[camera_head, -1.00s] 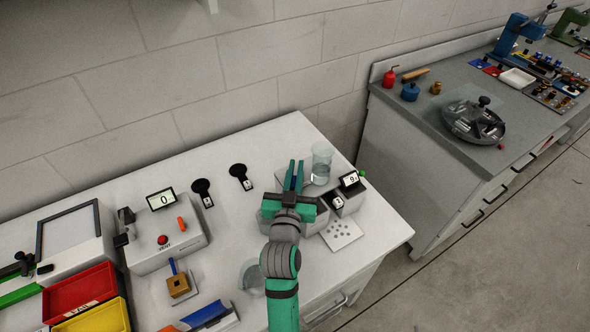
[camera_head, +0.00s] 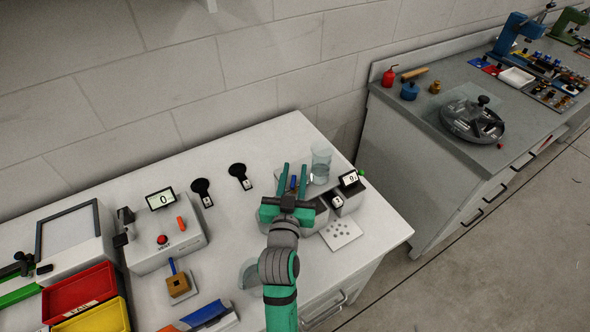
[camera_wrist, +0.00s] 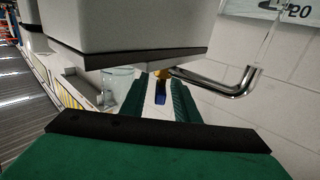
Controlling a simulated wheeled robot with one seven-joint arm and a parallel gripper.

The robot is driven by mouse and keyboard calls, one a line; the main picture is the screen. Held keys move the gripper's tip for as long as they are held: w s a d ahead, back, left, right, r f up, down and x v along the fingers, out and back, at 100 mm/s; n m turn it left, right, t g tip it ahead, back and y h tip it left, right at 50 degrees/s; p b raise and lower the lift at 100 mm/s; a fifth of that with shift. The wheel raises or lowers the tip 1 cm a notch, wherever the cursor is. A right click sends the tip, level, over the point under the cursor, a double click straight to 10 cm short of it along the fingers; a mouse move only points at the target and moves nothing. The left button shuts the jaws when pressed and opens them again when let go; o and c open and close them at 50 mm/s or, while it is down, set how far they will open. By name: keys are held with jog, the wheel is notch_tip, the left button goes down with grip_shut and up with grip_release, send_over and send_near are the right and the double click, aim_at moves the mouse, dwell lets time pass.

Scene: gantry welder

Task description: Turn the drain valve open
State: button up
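The drain valve shows in the wrist view as a brass body (camera_wrist: 161,73) with a blue lever (camera_wrist: 160,98). It sits under a grey box-shaped housing, beside a bent metal pipe (camera_wrist: 232,84). My gripper (camera_wrist: 160,90) is open, with one green finger on each side of the blue lever. Gaps appear between the lever and the fingers. In the head view, my gripper (camera_head: 294,170) is open over the apparatus, and the blue lever (camera_head: 293,182) shows between its fingers. My gripper hides much of the apparatus, and the valve's turn angle is hard to tell.
A glass beaker (camera_head: 320,164) and a small display box (camera_head: 348,192) stand close to the right of my gripper. A glass vessel (camera_head: 250,276) is left of my arm. A perforated white plate (camera_head: 340,235) lies in front. The bench's middle is mostly clear.

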aim_at(292, 188)
jog(key=s, duration=0.3)
jog(key=s+a, duration=0.1)
jog(key=s, duration=0.5)
jog(key=shift+s+a, duration=0.15)
jog(key=shift+s, duration=0.05)
